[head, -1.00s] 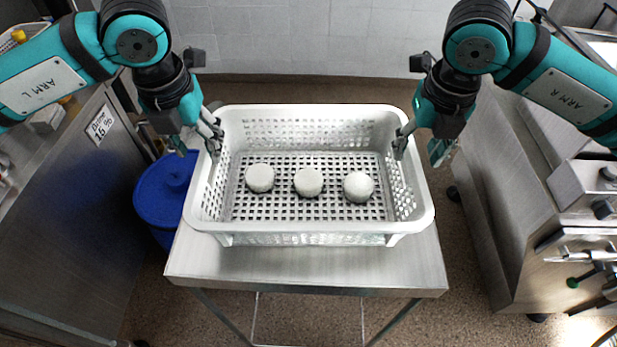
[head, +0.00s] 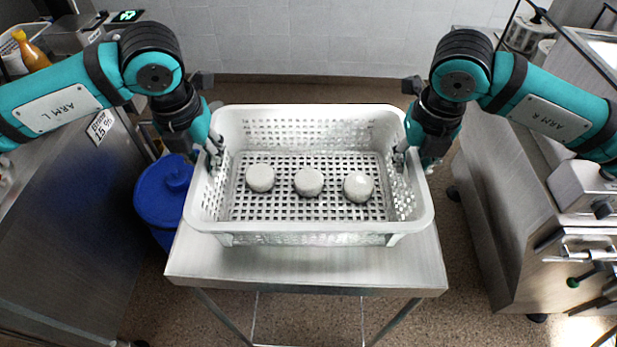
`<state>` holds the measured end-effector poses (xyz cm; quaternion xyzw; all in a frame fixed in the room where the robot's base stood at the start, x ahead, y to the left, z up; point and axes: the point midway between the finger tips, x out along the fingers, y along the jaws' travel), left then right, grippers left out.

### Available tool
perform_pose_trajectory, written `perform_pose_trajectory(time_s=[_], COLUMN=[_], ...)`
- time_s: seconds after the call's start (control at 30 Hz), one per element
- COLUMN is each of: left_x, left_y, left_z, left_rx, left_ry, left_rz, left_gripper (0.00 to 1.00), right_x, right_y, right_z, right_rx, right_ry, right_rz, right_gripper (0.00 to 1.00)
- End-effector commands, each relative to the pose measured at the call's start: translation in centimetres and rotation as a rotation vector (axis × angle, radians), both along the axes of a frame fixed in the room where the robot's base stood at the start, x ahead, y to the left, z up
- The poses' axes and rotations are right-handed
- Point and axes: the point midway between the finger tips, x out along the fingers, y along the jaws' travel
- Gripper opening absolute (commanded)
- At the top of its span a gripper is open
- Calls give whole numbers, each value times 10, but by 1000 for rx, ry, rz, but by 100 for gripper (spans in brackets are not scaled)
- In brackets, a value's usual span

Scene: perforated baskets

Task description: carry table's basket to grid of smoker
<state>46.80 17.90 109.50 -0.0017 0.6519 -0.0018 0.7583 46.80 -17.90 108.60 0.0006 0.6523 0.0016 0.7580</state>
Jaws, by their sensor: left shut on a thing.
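The white perforated basket (head: 310,226) stands level on the small steel table (head: 305,270), with three round whitish pieces (head: 309,182) in a row on its floor. My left gripper (head: 207,157) is at the basket's left rim and is shut on that wall. My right gripper (head: 413,160) is at the right rim, with a finger showing inside the wall; whether it has closed is hard to see. I cannot make out a smoker grid in this view.
A blue lidded bin (head: 163,200) stands left of the table. A steel counter (head: 70,220) is at the left and steel equipment (head: 520,230) at the right. Floor shows on both sides of the table. A tiled wall (head: 290,40) is behind.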

Motion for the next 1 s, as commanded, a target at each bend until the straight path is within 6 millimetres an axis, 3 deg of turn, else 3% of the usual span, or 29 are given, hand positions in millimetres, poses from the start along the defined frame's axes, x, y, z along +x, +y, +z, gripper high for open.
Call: perform_pose_trajectory(time_s=[0.63,1.0], left_x=[1,1], left_y=[3,4], left_z=[3,35], left_rx=[9,10], left_ry=[-1,-1], left_rz=[1,2], left_gripper=[0,0], right_x=[1,1], right_y=[-4,-4], right_z=[3,35], right_rx=[-10,-12], right_ry=[-2,-1], right_rz=[-3,-4], right_gripper=[0,0])
